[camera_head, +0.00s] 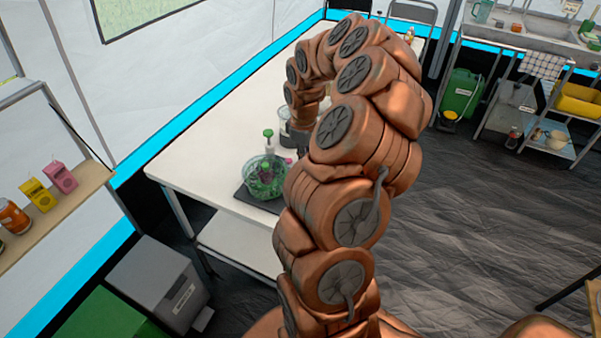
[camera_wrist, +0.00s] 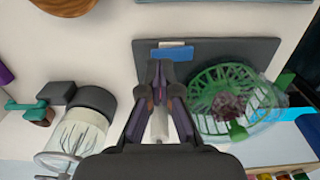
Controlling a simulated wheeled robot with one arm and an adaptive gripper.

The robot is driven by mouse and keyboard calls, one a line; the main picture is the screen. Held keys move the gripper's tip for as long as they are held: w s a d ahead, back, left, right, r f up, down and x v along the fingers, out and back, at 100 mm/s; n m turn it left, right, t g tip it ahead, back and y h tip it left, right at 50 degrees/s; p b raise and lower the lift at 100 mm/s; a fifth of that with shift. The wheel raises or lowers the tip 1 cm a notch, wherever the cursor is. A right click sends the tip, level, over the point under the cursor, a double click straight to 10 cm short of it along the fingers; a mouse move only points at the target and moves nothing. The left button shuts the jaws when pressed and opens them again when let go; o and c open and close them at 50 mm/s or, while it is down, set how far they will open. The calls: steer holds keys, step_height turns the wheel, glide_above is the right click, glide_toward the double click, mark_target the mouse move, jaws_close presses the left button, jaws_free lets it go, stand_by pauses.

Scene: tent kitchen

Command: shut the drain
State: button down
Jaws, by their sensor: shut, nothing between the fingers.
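My gripper (camera_wrist: 158,75) is shut and empty in the wrist view, its fingertips over a dark board. In the head view the bowl (camera_head: 266,178) is near the table's front edge. A blue piece (camera_wrist: 172,53) lies on the board just beyond the fingertips. A sink basin (camera_head: 548,24) is far off at the upper right. I cannot make out which part is the drain.
The dark board (camera_wrist: 220,46) lies on the white table (camera_head: 205,160). A clear jar with a whisk (camera_wrist: 76,140) stands left of my gripper. A grey bin (camera_head: 158,284) stands left of the table. The floor (camera_head: 470,240) at right is open.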

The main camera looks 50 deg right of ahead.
steer(key=shift+f+b, duration=0.75)
steer(key=shift+f, duration=0.45)
stand_by(1.3)
steer(key=shift+r, duration=0.15)
steer(key=shift+r+p, duration=0.8)
steer(key=shift+r, duration=2.55)
